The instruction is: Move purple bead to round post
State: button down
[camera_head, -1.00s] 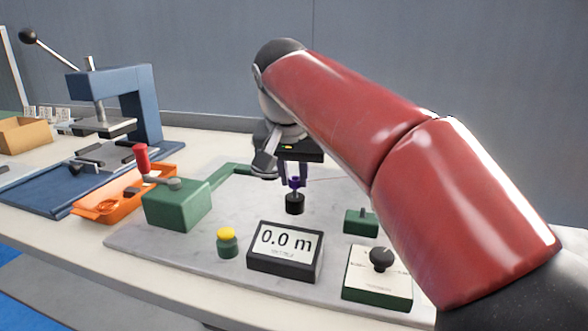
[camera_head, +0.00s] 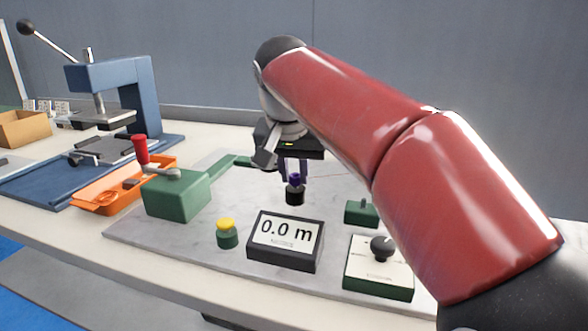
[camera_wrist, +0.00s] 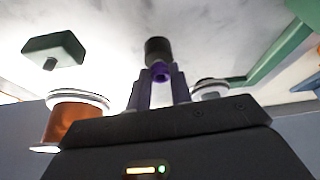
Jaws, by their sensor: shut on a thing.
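The purple bead (camera_head: 295,178) is between the tips of my gripper (camera_head: 295,173), whose fingers also look purple. My gripper is shut on it. A short black cylinder, which looks like the round post (camera_head: 295,196), stands on the light slab directly below the bead. In the wrist view the bead (camera_wrist: 160,72) lines up with the near end of the dark post (camera_wrist: 158,50). Whether bead and post touch, I cannot tell. My arm hides the area behind and right of the gripper.
A display (camera_head: 286,238) reading 0.0 m and a yellow-topped button (camera_head: 227,232) stand in front. A green block with a red-handled crank (camera_head: 178,192) is left; a knob box (camera_head: 379,265) is right. A copper spool (camera_wrist: 75,118) shows in the wrist view.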

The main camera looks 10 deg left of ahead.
jog(key=shift+f+b, duration=0.3)
jog(key=shift+f, duration=0.2)
jog(key=c, duration=1.2)
grip_release()
jog(key=p+v, duration=0.1)
jog(key=v, duration=0.6)
jog(key=shift+s+r+p, duration=0.2)
jog(key=shift+r+p, duration=0.15)
jog(key=shift+p, duration=0.05)
